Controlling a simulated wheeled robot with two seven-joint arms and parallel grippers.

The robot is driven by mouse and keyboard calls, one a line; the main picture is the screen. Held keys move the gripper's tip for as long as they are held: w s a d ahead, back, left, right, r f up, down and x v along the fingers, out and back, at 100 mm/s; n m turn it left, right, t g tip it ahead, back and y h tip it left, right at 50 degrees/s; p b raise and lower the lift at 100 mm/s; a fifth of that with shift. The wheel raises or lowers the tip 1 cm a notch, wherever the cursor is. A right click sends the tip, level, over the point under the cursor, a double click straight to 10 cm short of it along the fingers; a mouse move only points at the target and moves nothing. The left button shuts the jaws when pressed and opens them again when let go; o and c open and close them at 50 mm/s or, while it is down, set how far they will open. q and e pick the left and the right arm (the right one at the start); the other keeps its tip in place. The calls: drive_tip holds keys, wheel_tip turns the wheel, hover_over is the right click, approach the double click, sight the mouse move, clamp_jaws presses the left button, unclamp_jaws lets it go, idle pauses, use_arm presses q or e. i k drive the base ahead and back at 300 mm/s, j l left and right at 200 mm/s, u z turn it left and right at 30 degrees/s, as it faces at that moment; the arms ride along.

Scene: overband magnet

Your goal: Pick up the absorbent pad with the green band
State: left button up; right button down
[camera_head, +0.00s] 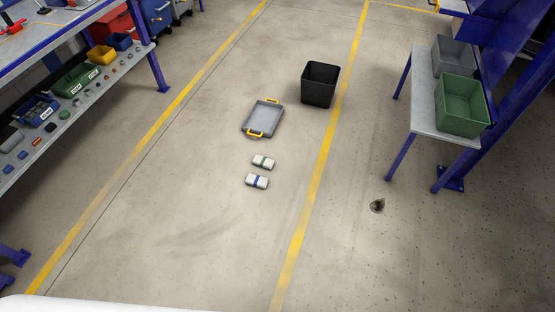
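The absorbent pad with the green band (263,162) lies flat on the concrete floor near the middle of the head view. It is a small white block with a green stripe across it. A similar white pad with a blue band (257,181) lies just in front of it, apart from it by a small gap. Neither of my grippers shows in the head view.
A grey tray with yellow handles (263,118) lies behind the pads, and a black bin (320,84) stands behind right. A bench with a green crate (461,105) is at right, loaded shelving (75,105) at left. Floor around the pads is clear.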

sight(261, 161)
drive_tip(key=u, duration=0.25)
drive_tip(key=i+j+u, duration=0.35)
drive_tip(key=i+u, duration=0.35)
drive_tip(key=i, duration=0.15)
drive_tip(key=i+j+u, duration=0.15)
drive_tip(key=i+u, duration=0.25)
drive_tip(key=i, duration=0.4)
drive_tip(key=i+u, duration=0.4)
drive_tip(key=i, duration=0.35)
drive_tip(key=i+z, duration=0.35)
drive_tip(key=i+j+z, duration=0.1)
drive_tip(key=i+z, duration=0.45)
drive_tip(key=z, duration=0.2)
drive_tip(key=i+z, duration=0.15)
drive_tip(key=z, duration=0.3)
drive_tip(key=i+j+z, duration=0.15)
drive_tip(key=z, duration=0.25)
drive_tip(key=i+j+z, duration=0.15)
drive_tip(key=z, duration=0.3)
drive_tip(key=i+j+z, duration=0.1)
drive_tip(key=j+z, duration=0.15)
drive_tip(key=z, duration=0.15)
